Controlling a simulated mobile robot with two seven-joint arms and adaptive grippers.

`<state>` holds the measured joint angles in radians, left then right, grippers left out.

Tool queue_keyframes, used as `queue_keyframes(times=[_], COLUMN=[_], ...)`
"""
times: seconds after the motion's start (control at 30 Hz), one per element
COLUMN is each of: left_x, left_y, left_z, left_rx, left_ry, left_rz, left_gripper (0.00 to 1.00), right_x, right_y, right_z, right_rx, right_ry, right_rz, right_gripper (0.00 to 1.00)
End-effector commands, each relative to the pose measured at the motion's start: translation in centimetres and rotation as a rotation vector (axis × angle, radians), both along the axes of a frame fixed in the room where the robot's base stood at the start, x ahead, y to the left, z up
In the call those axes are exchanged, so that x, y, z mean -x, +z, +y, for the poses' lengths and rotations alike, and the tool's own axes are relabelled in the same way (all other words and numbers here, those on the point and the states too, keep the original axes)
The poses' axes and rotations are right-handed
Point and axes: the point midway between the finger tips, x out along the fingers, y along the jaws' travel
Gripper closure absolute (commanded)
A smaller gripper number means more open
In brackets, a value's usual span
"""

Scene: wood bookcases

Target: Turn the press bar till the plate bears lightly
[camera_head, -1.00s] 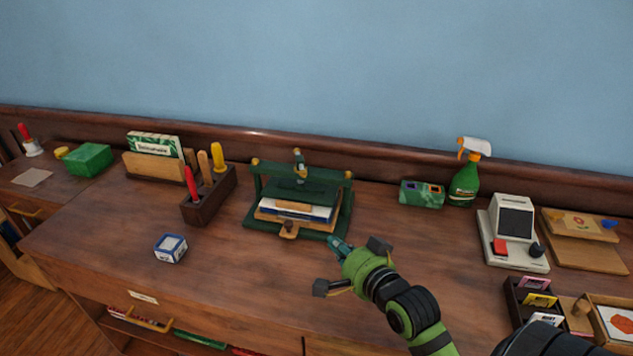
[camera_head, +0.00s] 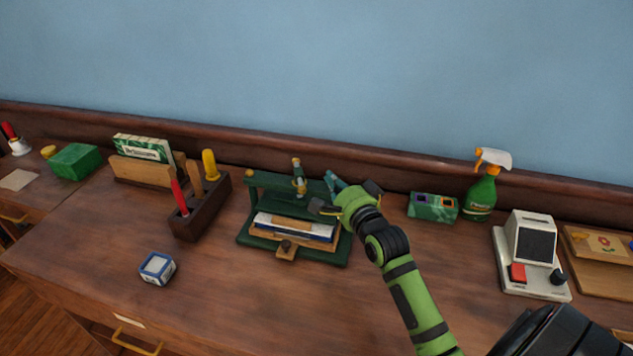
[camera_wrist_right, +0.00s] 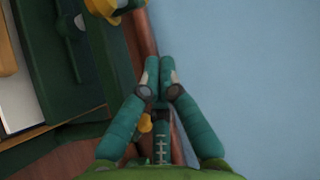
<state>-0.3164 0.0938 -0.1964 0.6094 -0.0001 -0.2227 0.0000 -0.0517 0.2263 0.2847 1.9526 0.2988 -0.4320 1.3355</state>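The green press (camera_head: 342,252) stands on the desk, with a stack of white and blue papers or books (camera_head: 290,229) on a wooden board inside it. Its upright screw and press bar (camera_head: 299,178) rise above the top beam. The exact angle of the bar is hard to tell. My right gripper (camera_head: 333,181) is at the press's right end, just right of the bar and apart from it. In the right wrist view its two teal fingers (camera_wrist_right: 160,77) are together with nothing seen between them; brass-coloured press parts (camera_wrist_right: 115,7) show at the top. My left gripper is not in view.
A tool block (camera_head: 199,212) with red and yellow handles stands left of the press, and a small blue-white cube (camera_head: 157,268) lies in front. A green box (camera_head: 433,207), spray bottle (camera_head: 482,192) and white device (camera_head: 532,252) stand right. The front desk middle is clear.

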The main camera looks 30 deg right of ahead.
Motion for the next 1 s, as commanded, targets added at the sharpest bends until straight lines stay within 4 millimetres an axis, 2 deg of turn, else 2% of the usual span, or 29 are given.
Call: queue_keyframes(times=[0.1,0.27,0.7,1.0], left_x=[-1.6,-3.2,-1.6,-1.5], left_y=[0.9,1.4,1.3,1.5], left_z=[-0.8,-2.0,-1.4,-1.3], left_rx=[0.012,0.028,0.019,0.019], left_ry=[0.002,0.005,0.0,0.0], left_rz=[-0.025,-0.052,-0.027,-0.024], left_gripper=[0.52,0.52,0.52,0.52], right_x=[-0.8,-1.4,-1.5,-2.1], right_y=[-0.2,-0.6,-0.8,-0.7], right_z=[1.8,3.2,3.6,3.5], right_rx=[-0.004,-0.002,0.0,-0.003], right_ry=[0.0,-0.001,-0.001,-0.033], right_rz=[0.001,-0.001,0.0,-0.002], right_gripper=[1.0,1.0,1.0,1.0])
